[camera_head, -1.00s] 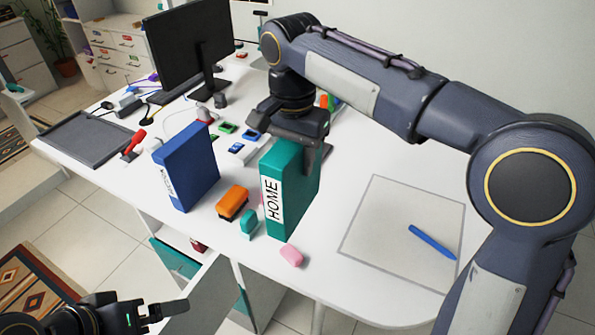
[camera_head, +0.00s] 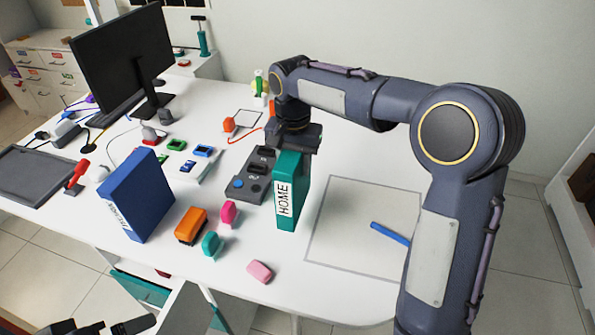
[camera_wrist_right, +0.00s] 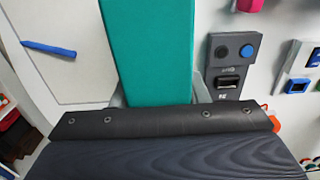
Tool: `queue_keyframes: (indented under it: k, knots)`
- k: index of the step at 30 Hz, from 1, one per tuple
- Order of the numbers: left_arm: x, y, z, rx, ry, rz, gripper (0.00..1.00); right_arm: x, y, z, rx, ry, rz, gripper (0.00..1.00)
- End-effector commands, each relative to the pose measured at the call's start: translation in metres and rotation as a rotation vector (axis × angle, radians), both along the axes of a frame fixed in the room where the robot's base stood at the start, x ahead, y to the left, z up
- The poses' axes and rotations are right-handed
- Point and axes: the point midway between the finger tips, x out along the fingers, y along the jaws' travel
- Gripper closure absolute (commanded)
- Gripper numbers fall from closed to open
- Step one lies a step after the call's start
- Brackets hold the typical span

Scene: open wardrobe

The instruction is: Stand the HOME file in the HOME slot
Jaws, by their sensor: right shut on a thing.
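The HOME file (camera_head: 291,195) is a teal upright binder with a white HOME label on its spine. My right gripper (camera_head: 296,146) is shut on its top end, and the file hangs upright below it, near the left edge of the pale mat. Whether its base clears the desk is hard to tell. In the right wrist view the teal file (camera_wrist_right: 148,50) runs out from between the jaws. My left gripper (camera_head: 105,327) is cut off at the lower left, empty of any visible thing, its jaw opening unclear. I cannot pick out a slot marked HOME.
A blue file (camera_head: 145,195) stands on the desk at left. Orange (camera_head: 190,226), pink (camera_head: 260,271) and teal (camera_head: 212,244) small items lie in front. A grey button panel (camera_head: 252,178) is just left of the HOME file. The mat (camera_head: 345,225) holds a blue pen (camera_head: 390,233).

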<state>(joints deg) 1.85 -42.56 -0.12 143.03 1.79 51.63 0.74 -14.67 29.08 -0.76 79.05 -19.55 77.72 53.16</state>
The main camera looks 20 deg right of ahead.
Motion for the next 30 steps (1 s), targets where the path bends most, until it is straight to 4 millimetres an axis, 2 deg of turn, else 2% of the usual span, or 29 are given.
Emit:
queue_keyframes:
  k: [5, 7, 13, 25, 26, 30]
  knots:
    - [0.000, 0.000, 0.003, 0.000, 0.000, 0.000, 0.00, 0.005, -0.008, -0.009, 0.000, -0.001, -0.002, 1.00]
    - [0.000, 0.000, 0.005, 0.000, 0.000, 0.000, 0.00, 0.007, -0.014, -0.017, 0.000, 0.000, -0.002, 1.00]
    - [0.000, 0.000, 0.007, 0.000, 0.000, 0.000, 0.00, 0.007, -0.013, -0.044, 0.001, -0.001, -0.001, 1.00]
    - [0.000, 0.000, 0.004, 0.000, 0.000, 0.000, 0.00, 0.007, -0.012, -0.051, 0.001, -0.003, -0.001, 1.00]
    - [0.000, 0.000, 0.004, 0.000, 0.000, 0.000, 0.00, 0.007, -0.012, -0.050, 0.000, -0.001, -0.001, 0.57]
    - [0.000, 0.000, 0.005, 0.000, 0.000, 0.000, 0.00, 0.007, -0.012, -0.050, 0.000, -0.001, -0.001, 0.38]
